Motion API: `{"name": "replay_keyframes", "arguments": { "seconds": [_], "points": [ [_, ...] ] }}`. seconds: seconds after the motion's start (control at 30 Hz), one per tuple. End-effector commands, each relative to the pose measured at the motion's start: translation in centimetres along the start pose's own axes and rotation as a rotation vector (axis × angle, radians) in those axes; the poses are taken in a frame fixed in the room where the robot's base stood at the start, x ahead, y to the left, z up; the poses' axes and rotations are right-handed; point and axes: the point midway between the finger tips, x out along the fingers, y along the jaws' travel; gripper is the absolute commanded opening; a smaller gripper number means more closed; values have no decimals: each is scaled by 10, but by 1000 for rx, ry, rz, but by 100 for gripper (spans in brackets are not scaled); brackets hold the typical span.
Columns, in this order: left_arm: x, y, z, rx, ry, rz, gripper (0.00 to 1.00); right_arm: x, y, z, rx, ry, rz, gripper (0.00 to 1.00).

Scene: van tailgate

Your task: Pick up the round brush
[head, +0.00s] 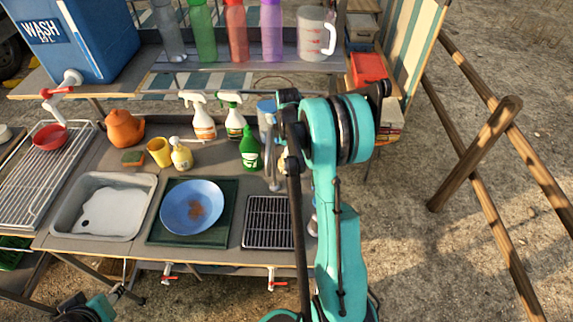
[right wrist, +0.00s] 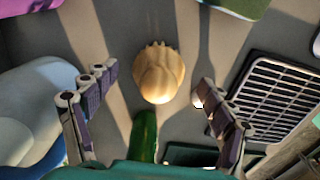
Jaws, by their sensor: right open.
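The round brush (right wrist: 159,75) shows in the right wrist view as a pale tan, rounded knob with a jagged far edge, on the grey counter. My right gripper (right wrist: 151,79) is open, one finger to each side of the brush, with gaps between. A dark green piece lies just below the brush in that view; I cannot tell if it touches. In the head view my right arm covers most of the brush's area, beside the green bottle (head: 250,150). My left gripper (head: 112,294) is at the bottom left edge, partly cut off; its jaws are unclear.
A black rack (head: 268,222) lies in front of my right gripper, with a blue plate (head: 178,208) on a green mat and a sink (head: 137,181) to the left. Spray bottles (head: 203,122), a yellow cup (head: 159,151) and an orange teapot (head: 124,130) stand behind. A shelf holds several bottles.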

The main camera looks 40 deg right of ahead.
Motion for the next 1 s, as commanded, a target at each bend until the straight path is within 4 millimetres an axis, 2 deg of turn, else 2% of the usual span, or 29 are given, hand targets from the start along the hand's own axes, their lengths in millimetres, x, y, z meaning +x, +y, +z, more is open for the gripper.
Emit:
{"name": "replay_keyframes", "arguments": {
  "seconds": [0.03,0.17,0.4,0.6,1.0],
  "points": [
    [6,0,4,0,0,0,42,12,1,-3,-1,0,0,83],
    [10,0,7,0,0,0,42,29,1,-2,1,0,0,83],
    [9,0,6,0,0,0,42,31,0,-2,1,0,1,83],
    [9,0,6,0,0,0,42,31,0,-2,1,0,1,30],
    [9,0,6,0,0,0,42,29,0,-2,1,0,1,27]
  ]
}}
